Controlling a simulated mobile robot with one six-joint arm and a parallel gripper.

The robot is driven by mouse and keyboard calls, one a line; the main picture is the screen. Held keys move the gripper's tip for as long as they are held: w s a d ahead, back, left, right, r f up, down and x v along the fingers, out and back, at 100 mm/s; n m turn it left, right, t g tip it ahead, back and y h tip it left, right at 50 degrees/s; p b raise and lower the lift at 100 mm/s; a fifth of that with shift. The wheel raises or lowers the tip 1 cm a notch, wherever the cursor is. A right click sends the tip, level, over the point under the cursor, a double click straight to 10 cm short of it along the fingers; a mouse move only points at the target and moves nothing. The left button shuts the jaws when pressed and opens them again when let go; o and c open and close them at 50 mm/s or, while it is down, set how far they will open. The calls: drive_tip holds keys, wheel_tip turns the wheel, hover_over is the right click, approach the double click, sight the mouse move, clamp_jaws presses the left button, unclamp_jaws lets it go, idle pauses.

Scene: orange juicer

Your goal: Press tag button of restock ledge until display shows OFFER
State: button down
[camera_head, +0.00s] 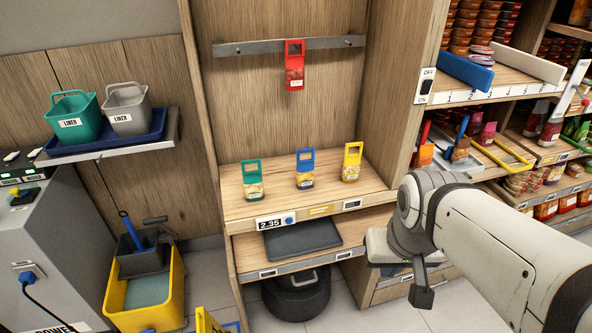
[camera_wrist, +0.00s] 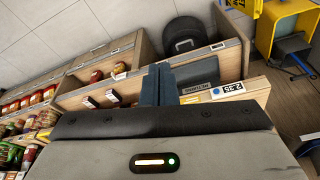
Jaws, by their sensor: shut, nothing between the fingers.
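The restock ledge (camera_head: 235,203) is a wooden shelf in the middle of the head view. On its front edge sits a price tag display (camera_head: 270,223) reading 2.35, with a round blue tag button (camera_head: 288,220) just right of it. The wrist view shows the display (camera_wrist: 238,87) and the button (camera_wrist: 216,91) to the right of the fingers. My gripper (camera_wrist: 158,70) is shut and empty, its dark fingers together. In the head view my arm comes from the right, and the gripper end is right of the ledge, apart from the button.
Green (camera_head: 252,184), blue (camera_head: 305,172) and yellow (camera_head: 351,165) packs stand on the ledge. A red pack (camera_head: 294,70) hangs on the rail above. A dark tray (camera_head: 302,235) lies on the shelf below. A yellow mop bucket (camera_head: 150,300) stands at left. Stocked shelves fill the right.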

drive_tip(key=w+a+f+m+t+b, duration=0.1)
drive_tip(key=w+f+m+t+b, duration=0.35)
drive_tip(key=w+f, duration=0.85)
drive_tip(key=w+a+f+m+y+b, duration=0.3)
drive_tip(key=w+a+f+y, duration=0.3)
drive_tip(key=a+f, duration=0.4)
drive_tip(key=w+a+b, duration=0.1)
drive_tip(key=a, duration=0.2)
drive_tip(key=shift+w+a+f, duration=0.2)
drive_tip(key=shift+a+f, duration=0.1)
drive_tip(key=shift+a, duration=0.05)
